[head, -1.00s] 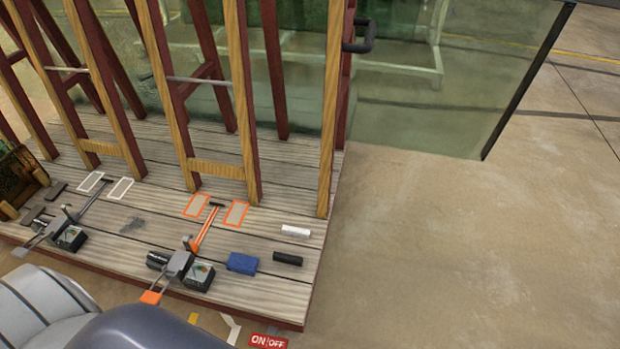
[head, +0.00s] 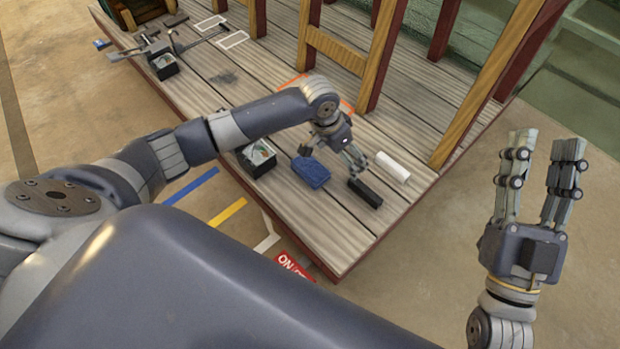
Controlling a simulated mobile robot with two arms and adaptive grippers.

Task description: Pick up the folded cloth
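The folded cloth (head: 311,173) is a small blue block-shaped bundle lying on the wooden deck, near its front edge. My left gripper (head: 333,157) points down just above and to the right of the cloth. Its fingers are spread, with one near the cloth's upper edge and the other towards the black roll. I see nothing between them, and I cannot tell whether a finger touches the cloth. My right gripper (head: 543,148) is open and empty, fingers pointing up, over the bare floor at the right.
A black roll (head: 365,192) and a white roll (head: 393,167) lie right of the cloth. A black box with a dial (head: 259,158) stands to its left. Wooden posts (head: 487,85) rise behind. A red ON/OFF sign (head: 293,266) is on the floor by the deck's front edge.

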